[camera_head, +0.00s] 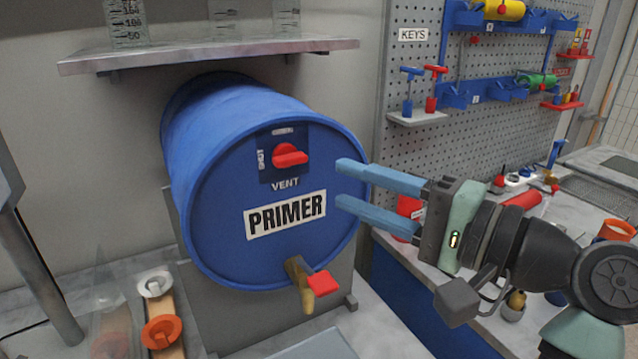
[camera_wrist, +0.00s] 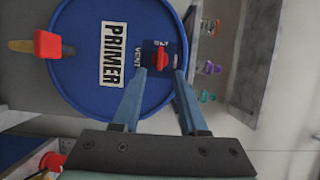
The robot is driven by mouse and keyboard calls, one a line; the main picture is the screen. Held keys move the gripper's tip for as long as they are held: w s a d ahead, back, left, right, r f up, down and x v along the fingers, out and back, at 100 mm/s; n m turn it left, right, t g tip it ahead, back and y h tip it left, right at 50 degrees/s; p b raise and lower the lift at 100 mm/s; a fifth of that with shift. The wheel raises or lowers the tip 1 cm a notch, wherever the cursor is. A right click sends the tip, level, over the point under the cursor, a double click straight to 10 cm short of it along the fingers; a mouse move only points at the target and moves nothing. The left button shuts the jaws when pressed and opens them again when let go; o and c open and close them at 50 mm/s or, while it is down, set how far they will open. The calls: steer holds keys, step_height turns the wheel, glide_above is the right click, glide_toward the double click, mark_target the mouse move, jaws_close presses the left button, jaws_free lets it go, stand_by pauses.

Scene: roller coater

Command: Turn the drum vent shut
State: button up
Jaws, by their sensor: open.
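The blue primer drum (camera_head: 230,200) lies on its side on a grey stand. Its red vent handle (camera_head: 290,156) sits on a dark plate high on the drum face, above the word VENT. The plate reads SHUT at its left and has another small word at its top. The handle's narrow end points right. In the wrist view, the vent handle (camera_wrist: 160,60) lies ahead, between the lines of the two fingers. My gripper (camera_head: 345,184) is open and empty, with blue fingers, right of the vent and apart from the handle.
A brass tap with a red handle (camera_head: 322,283) sticks out below the PRIMER label. A shelf (camera_head: 210,53) with clear measuring cups hangs above the drum. A pegboard (camera_head: 470,120) with keys and tools stands at the right. Orange and white funnels (camera_head: 161,331) stand at lower left.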

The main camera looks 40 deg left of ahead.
steer(key=shift+d, duration=1.65)
